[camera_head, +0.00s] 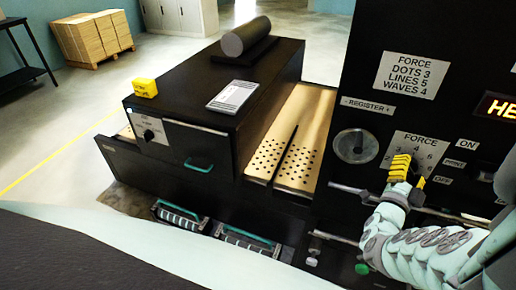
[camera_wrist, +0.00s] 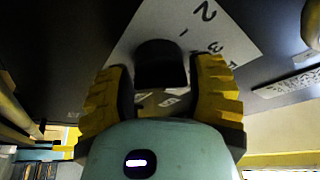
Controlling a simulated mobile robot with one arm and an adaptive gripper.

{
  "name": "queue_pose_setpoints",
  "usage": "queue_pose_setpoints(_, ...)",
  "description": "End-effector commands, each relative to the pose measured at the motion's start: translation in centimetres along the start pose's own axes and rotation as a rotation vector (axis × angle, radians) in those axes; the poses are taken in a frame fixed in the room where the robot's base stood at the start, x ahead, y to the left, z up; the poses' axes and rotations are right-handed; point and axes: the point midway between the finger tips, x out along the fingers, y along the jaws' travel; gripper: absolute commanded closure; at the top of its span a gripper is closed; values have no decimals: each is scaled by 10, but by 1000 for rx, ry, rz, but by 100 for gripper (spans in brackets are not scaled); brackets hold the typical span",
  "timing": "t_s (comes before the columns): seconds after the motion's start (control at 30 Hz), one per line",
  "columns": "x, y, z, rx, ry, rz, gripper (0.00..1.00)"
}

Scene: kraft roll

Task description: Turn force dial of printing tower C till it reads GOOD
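The force dial's plate (camera_head: 413,143), marked FORCE with numbers around it, is on the black panel at the right. My gripper (camera_head: 400,172) is at this plate and hides the knob in the head view. The knob's pointer setting cannot be read. A lit display (camera_head: 497,107) shows "HE", cut off by the picture's edge.
A sign (camera_head: 410,75) above reads FORCE, DOTS 3, LINES 5, WAVES 4. A round metal REGISTER knob (camera_head: 356,146) is just left of the plate. ON and OFF labels are at its right. Metal bars (camera_head: 345,188) cross below. A black cabinet (camera_head: 185,95) stands left.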

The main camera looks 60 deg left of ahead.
Motion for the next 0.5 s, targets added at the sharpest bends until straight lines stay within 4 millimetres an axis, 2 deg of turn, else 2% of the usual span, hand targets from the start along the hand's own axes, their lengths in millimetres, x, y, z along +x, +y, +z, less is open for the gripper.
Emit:
queue_pose_setpoints(0.03, 0, 0, 0, 1, -2, 0, 40)
queue_pose_setpoints(0.2, 0, 0, 1, 2, -3, 0, 22)
queue_pose_setpoints(0.5, -1, 0, 1, 2, -4, 0, 21)
